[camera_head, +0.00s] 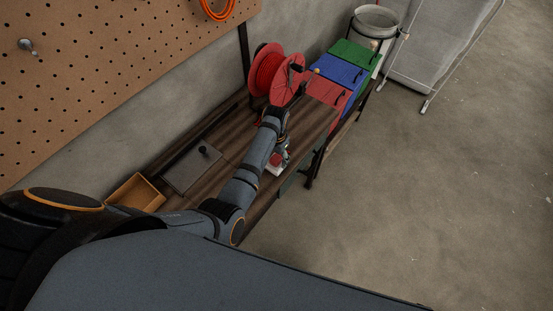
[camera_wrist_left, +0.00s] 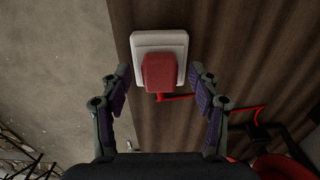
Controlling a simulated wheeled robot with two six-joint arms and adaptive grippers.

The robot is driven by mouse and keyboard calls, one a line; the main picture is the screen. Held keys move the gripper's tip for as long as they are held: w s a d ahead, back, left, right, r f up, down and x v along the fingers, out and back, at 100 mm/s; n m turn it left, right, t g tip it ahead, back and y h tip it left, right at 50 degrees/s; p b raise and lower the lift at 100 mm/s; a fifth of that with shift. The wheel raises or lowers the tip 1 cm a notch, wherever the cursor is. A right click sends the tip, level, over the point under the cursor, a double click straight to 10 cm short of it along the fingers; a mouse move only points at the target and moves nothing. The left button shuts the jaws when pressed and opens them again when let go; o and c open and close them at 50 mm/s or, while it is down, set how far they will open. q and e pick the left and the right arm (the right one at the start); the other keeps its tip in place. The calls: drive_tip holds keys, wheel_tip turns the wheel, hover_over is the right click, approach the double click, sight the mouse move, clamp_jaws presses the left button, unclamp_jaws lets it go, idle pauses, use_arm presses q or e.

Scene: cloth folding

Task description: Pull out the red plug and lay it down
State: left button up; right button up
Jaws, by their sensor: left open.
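The red plug (camera_wrist_left: 160,72) sits in a white socket (camera_wrist_left: 141,42) on the wooden workbench, and a red cord runs from it to the right in the left wrist view. In the head view the plug (camera_head: 276,158) shows as a small red spot beside my left arm. My left gripper (camera_wrist_left: 160,88) is open, with its two fingers on either side of the plug and clear gaps between fingers and plug. In the head view my left arm reaches over the bench and hides much of the gripper. My right gripper is in neither view.
A red cable reel (camera_head: 267,72) stands behind the plug. Red, blue (camera_head: 338,68) and green boxes stand at the bench's far end. A wooden tray (camera_head: 137,193) and a grey plate (camera_head: 190,170) lie on the near left. Bare bench (camera_head: 235,118) shows along the wall side.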

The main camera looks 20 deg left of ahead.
sight(276, 158)
use_arm(q)
clamp_jaws()
idle(0.3)
drive_tip(key=shift+r+p, duration=1.15)
drive_tip(key=shift+p, duration=0.25)
drive_tip(key=shift+r+p, duration=0.5)
drive_tip(key=shift+r, duration=1.35)
